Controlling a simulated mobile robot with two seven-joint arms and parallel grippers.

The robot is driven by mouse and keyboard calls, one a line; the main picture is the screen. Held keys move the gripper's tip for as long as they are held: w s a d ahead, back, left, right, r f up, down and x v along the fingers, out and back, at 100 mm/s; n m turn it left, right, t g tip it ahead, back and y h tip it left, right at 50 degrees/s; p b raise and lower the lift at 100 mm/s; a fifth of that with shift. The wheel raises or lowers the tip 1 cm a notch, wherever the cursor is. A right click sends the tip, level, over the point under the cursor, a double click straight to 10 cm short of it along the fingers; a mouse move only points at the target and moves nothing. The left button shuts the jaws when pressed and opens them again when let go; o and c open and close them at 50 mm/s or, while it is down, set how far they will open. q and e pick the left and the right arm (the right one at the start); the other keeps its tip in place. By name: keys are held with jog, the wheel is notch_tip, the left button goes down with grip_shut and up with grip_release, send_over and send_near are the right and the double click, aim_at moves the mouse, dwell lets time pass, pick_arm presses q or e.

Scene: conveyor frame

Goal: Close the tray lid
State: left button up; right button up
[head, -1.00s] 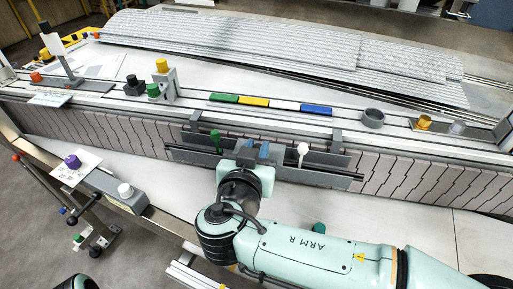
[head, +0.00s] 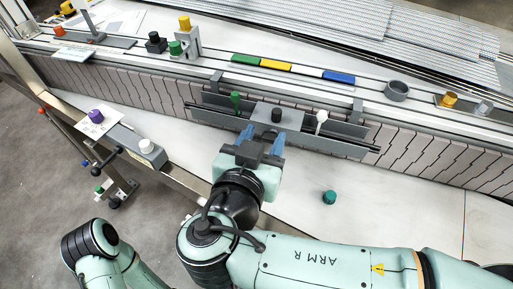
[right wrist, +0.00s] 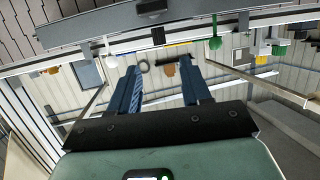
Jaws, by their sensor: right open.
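The grey tray (head: 345,148) is a long narrow trough along the near side of the conveyor in the head view. A flat grey plate with a black knob (head: 277,115), seemingly the lid, lies over its middle; I cannot tell whether it is fully shut. A green knob (head: 235,98) and a white knob (head: 321,116) stand on either side of it. My right gripper (head: 263,138) is open and empty, just in front of the plate on the near side. Its parted blue fingers also show in the right wrist view (right wrist: 161,72). My left gripper is not in view.
A green cylinder (head: 329,197) stands on the white surface to the right of my right gripper. A box with a white button (head: 147,147) and a purple knob (head: 96,116) are at left. Green, yellow and blue strips (head: 339,77) and a grey ring (head: 397,90) lie behind the tray.

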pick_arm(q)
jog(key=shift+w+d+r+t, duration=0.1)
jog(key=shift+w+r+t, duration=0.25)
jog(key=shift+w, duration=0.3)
pick_arm(e)
jog(key=v, duration=0.4)
